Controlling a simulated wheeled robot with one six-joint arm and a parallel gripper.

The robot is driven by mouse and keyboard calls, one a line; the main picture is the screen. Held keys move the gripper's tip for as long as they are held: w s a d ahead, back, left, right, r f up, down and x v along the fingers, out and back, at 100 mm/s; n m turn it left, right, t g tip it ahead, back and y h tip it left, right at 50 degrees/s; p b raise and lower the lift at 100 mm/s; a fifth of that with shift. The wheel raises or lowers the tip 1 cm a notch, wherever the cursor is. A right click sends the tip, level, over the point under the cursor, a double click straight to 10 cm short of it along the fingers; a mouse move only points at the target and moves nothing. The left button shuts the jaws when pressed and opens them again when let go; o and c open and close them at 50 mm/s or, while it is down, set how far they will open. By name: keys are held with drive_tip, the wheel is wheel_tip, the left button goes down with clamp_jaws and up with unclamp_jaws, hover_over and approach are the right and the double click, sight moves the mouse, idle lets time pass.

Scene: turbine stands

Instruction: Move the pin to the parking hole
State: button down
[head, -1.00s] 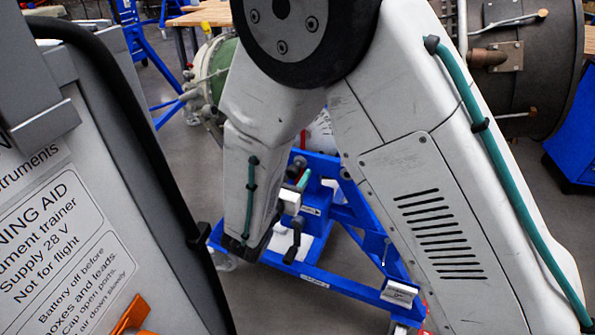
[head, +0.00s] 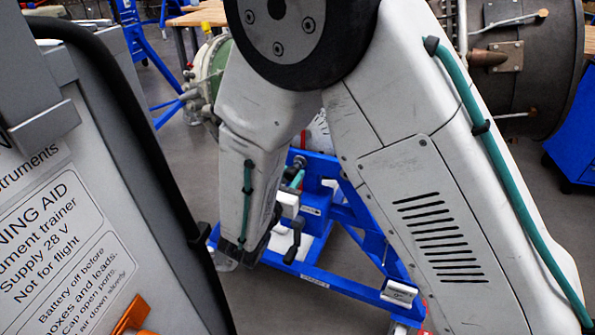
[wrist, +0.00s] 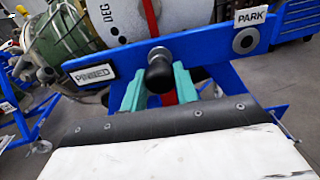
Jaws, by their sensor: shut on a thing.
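The pin (wrist: 159,74) shows in the wrist view as a black round knob in front of the blue crossbar (wrist: 205,52). My gripper (wrist: 158,88) has two teal fingers, one on each side of the knob, and is shut on the pin. The pin's shank is hidden, so I cannot tell whether it sits in a hole. The parking hole (wrist: 245,41) is a dark opening in a grey ring under the PARK label (wrist: 251,17), to the right of the pin. The PINNED label (wrist: 90,70) is to the left.
A white graduated dial (wrist: 120,22) with a red strip stands behind the crossbar. In the head view, the blue stand (head: 330,275) lies beyond my arm. A grey instrument trainer panel (head: 70,210) with a black rail stands close on the left.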

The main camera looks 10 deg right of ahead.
drive_tip(key=shift+s+a, duration=0.1)
drive_tip(key=shift+s, duration=0.1)
drive_tip(key=v, duration=0.7)
idle(0.8)
